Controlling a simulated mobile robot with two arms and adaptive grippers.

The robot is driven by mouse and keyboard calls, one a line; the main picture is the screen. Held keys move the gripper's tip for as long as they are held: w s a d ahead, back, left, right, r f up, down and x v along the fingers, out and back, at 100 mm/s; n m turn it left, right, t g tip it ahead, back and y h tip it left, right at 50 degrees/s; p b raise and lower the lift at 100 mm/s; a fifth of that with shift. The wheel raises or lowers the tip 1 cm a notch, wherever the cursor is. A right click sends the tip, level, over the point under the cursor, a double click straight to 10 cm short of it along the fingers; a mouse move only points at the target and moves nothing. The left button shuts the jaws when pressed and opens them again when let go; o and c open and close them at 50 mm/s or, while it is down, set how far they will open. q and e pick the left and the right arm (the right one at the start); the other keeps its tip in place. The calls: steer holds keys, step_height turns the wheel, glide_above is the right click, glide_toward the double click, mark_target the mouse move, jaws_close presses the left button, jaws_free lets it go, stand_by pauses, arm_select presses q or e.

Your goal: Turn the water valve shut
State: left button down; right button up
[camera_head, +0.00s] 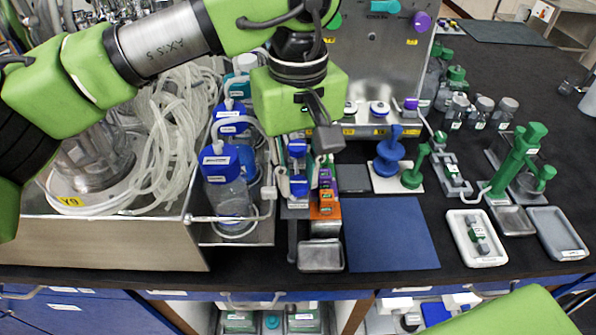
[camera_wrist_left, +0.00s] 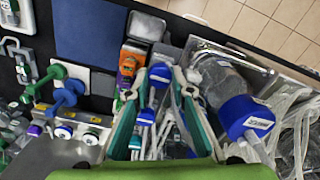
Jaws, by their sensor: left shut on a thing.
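Two blue valve pieces with white labels stand one behind the other beside the blue-capped bottles, a rear one (camera_head: 297,148) and a front one (camera_head: 299,186). The labels are too small to read, so I cannot tell which is the water valve. My left gripper (camera_head: 318,133) reaches down at the rear one, and its body hides part of the contact. In the left wrist view, the fingers (camera_wrist_left: 157,90) stand on either side of a blue valve piece (camera_wrist_left: 160,73) and are shut on it. My right gripper is not in view.
Blue-capped bottles (camera_head: 229,180) and coiled clear tubing (camera_head: 165,130) crowd the left side. An orange block (camera_head: 325,212) and a metal tray (camera_head: 320,256) stand in front. A blue mat (camera_head: 390,235) is bare. Green and blue stands and a white tray (camera_head: 476,258) lie right.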

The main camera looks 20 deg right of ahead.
mark_target(298, 182)
arm_select(q)
steer(key=c, duration=1.8)
jaws_free()
step_height(298, 182, up, 12)
steer(key=shift+r, duration=0.1)
